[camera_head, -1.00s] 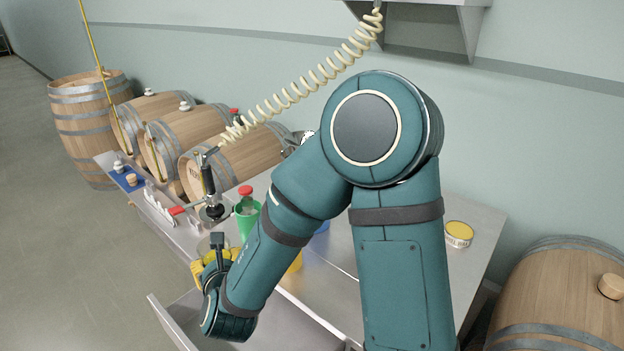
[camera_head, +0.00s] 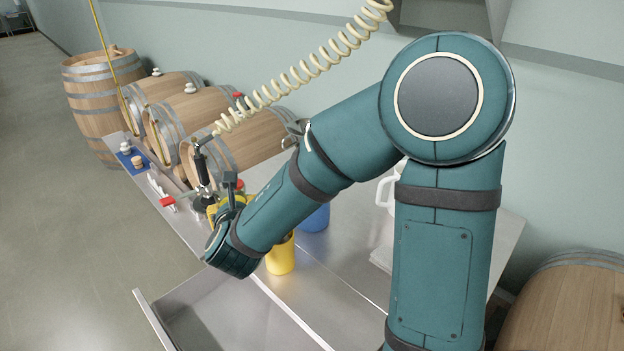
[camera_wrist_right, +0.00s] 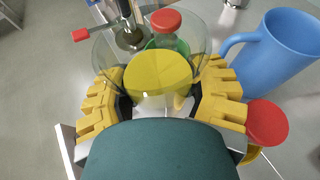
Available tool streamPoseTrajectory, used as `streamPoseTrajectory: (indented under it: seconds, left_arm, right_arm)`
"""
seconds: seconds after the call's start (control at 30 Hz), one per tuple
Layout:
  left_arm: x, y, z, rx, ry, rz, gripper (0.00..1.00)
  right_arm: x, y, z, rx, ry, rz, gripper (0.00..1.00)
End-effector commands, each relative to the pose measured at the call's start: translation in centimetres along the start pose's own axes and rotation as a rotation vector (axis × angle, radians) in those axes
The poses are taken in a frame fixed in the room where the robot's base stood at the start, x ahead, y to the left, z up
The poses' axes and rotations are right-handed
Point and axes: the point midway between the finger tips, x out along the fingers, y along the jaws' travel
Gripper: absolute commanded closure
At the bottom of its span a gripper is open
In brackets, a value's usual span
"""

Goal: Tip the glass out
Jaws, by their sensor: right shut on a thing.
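My right gripper (camera_head: 226,207) reaches down over the steel bench, its yellow fingers partly hidden by its wrist. In the wrist view, the gripper (camera_wrist_right: 158,108) is shut on a clear glass (camera_wrist_right: 106,56), with a yellow finger on either side. A flat yellow round surface shows inside the glass and looks like liquid. The glass is seen from above its wide rim; its base is hidden. In the head view I cannot make the glass out behind the gripper. My left gripper is out of view.
An open steel basin or drawer (camera_head: 215,310) lies at the bench front. A yellow cup (camera_head: 281,257) and blue mug (camera_wrist_right: 280,48) stand nearby. A red-capped bottle (camera_wrist_right: 166,22) and black-handled tap (camera_head: 202,170) are close to the glass. Barrels (camera_head: 190,122) line the wall.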

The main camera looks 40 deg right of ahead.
Motion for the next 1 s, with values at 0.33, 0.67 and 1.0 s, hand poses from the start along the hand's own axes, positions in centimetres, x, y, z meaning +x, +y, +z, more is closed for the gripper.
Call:
streamPoseTrajectory:
  seconds: [0.33,0.67,1.0]
  left_arm:
    - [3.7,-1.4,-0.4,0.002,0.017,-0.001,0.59]
    - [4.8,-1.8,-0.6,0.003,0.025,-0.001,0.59]
    - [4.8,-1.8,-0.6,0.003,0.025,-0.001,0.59]
  right_arm:
    - [1.1,-6.0,3.6,0.063,-0.002,-0.09,0.87]
    - [1.1,-7.8,4.6,0.081,-0.006,-0.103,0.87]
    - [1.1,-7.9,4.7,0.089,-0.004,-0.101,0.87]
